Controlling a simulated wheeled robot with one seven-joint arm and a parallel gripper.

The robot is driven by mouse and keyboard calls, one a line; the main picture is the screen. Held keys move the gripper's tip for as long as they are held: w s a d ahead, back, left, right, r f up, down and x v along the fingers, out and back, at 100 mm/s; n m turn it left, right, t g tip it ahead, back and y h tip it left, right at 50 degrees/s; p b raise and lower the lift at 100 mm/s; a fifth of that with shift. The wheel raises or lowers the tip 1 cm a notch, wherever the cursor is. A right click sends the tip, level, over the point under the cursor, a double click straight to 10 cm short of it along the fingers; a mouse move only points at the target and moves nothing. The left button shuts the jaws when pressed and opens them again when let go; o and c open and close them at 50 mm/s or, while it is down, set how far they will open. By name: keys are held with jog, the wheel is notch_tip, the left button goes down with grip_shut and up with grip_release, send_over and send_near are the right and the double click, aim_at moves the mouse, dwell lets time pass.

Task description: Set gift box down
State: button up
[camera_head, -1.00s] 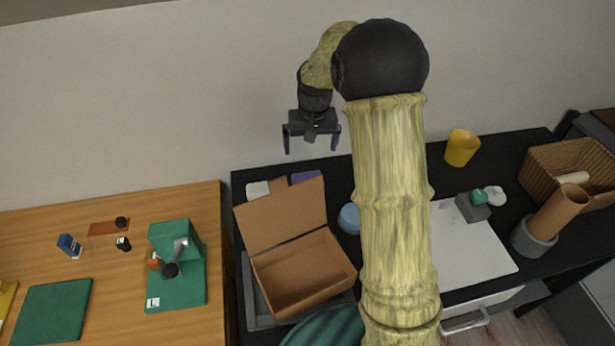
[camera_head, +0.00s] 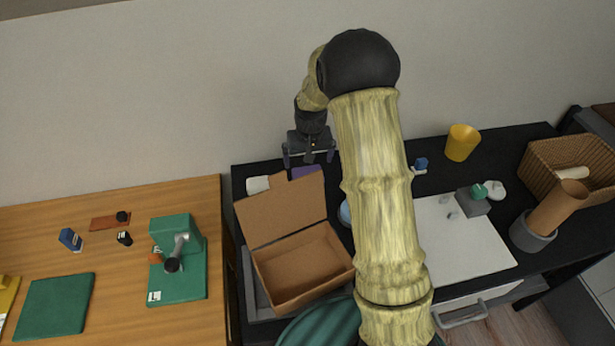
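An open brown cardboard box (camera_head: 302,268) with its lid raised stands on the black desk, left of my arm; it is the thing most like a gift box, though I cannot be sure.
The black desk (camera_head: 412,144) also holds a yellow cup (camera_head: 462,142), a small blue item (camera_head: 421,164), a white board (camera_head: 462,245), a brown tube in a grey holder (camera_head: 555,212) and a wicker basket (camera_head: 567,158). A wooden desk (camera_head: 120,270) stands left, across a narrow gap.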

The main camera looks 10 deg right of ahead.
aim_at(307, 173)
jog(key=shift+w+f, duration=0.15)
jog(key=shift+f, duration=0.65)
jog(key=shift+w+f, duration=0.15)
jog(key=shift+f, duration=0.65)
jog(key=shift+w+f+p, duration=0.2)
jog(key=shift+f, duration=1.1)
jog(key=shift+w+f+p, duration=0.2)
jog(key=shift+f, duration=1.1)
jog(key=shift+s, duration=0.1)
jog(key=shift+c, duration=0.4)
jog(key=c, duration=1)
jog(key=shift+r, duration=0.15)
